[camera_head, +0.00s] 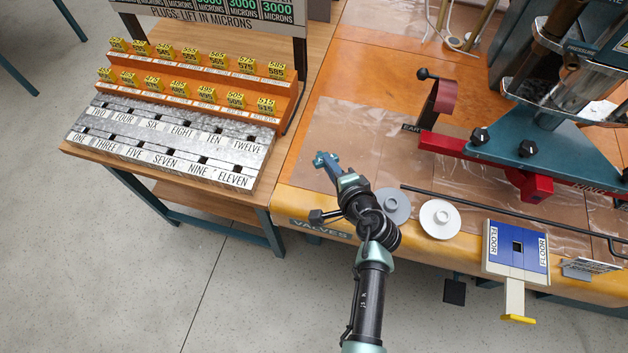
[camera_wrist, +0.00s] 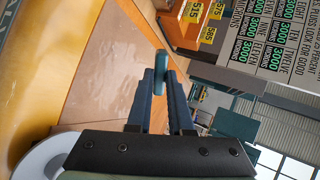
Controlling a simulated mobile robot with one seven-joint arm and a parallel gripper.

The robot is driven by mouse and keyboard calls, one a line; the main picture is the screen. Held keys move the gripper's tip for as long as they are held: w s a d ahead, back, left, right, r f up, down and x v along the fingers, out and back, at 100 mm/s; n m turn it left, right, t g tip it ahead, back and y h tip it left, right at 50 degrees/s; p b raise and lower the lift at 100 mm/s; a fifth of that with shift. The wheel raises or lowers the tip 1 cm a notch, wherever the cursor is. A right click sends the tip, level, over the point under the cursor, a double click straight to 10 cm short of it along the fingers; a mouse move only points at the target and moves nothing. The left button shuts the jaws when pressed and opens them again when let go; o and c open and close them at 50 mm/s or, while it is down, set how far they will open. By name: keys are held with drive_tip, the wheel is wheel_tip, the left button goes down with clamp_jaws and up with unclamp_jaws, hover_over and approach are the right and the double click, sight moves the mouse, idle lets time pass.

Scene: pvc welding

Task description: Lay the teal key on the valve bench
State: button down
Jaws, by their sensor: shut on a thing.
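The teal key shows as a small teal bar in the wrist view (camera_wrist: 161,64), pinched between the two dark fingers of my gripper (camera_wrist: 160,82). In the head view my gripper (camera_head: 325,161) is small, over the left part of the valve bench, and the key there is hard to tell from the fingertips. The valve bench has an orange-brown top with a bare patch (camera_head: 375,80) and a "VALVES" label on its front edge (camera_head: 318,229). I cannot tell how high the key is above the bench top.
A clear sheet (camera_head: 350,125) covers bench top around my gripper. Two round discs (camera_head: 440,219) lie near the front edge. A red-and-blue machine (camera_head: 545,150) and a blue-white block (camera_head: 515,250) are at right. A rack of yellow tags (camera_head: 200,75) stands on the wooden table at left.

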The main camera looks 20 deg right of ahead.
wheel_tip(320, 180, down, 9)
drive_tip(key=b, duration=0.8)
drive_tip(key=shift+f, duration=0.15)
drive_tip(key=c, duration=1)
unclamp_jaws()
drive_tip(key=shift+p+v, duration=2.05)
drive_tip(key=shift+v, duration=2)
